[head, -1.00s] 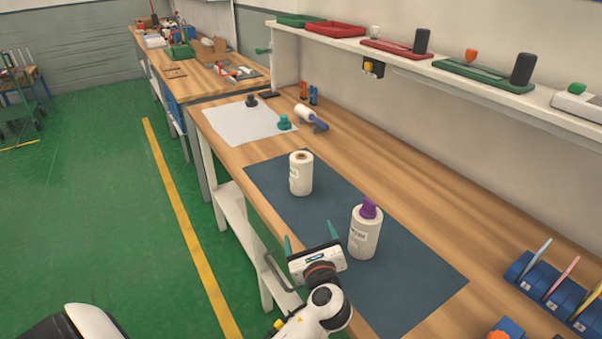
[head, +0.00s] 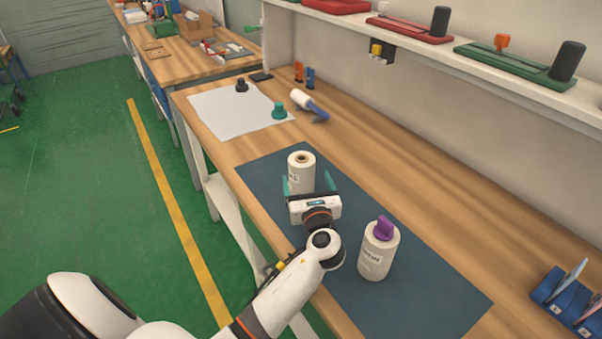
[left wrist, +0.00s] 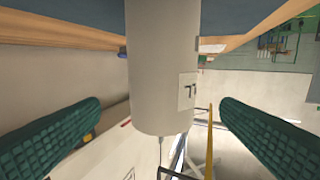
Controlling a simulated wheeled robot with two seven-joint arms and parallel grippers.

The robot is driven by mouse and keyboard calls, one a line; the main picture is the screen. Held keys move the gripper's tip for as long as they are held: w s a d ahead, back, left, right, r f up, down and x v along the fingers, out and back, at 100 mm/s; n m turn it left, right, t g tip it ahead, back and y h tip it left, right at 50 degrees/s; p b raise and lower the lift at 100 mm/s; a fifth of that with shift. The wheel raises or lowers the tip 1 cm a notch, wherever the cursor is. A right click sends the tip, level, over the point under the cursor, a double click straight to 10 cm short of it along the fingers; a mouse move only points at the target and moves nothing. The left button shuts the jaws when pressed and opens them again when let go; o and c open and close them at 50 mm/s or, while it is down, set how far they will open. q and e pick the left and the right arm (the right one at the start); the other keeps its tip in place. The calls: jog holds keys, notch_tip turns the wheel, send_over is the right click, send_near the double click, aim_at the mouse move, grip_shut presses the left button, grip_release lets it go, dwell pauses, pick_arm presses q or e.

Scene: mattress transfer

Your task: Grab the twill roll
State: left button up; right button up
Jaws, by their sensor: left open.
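A white roll (head: 301,165) with a dark core hole stands upright on the blue mat (head: 262,172). Its label is partly hidden and I cannot read it fully. My left gripper (head: 307,183) is open, its two green fingers on either side of this roll. In the left wrist view the roll (left wrist: 160,70) hangs between the open fingers, with gaps on both sides and part of a label showing. A second white roll (head: 377,255) with a purple plug on top stands to the right of my left arm. My right gripper is not in view.
A white sheet (head: 225,105) bears a black and a teal knob. A roller with a blue handle (head: 310,104) lies behind the mat. A shelf (head: 420,45) runs along the wall. Blue holders (head: 565,300) stand at the right. The mat between the rolls and holders is clear.

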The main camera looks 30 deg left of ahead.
pick_arm(q)
jog(key=x, duration=0.8)
jog(key=shift+s+f+p, duration=0.1)
jog(key=shift+f+p, duration=0.3)
jog(key=c, duration=1.2)
jog(key=shift+r, duration=0.1)
jog(key=shift+c, duration=0.4)
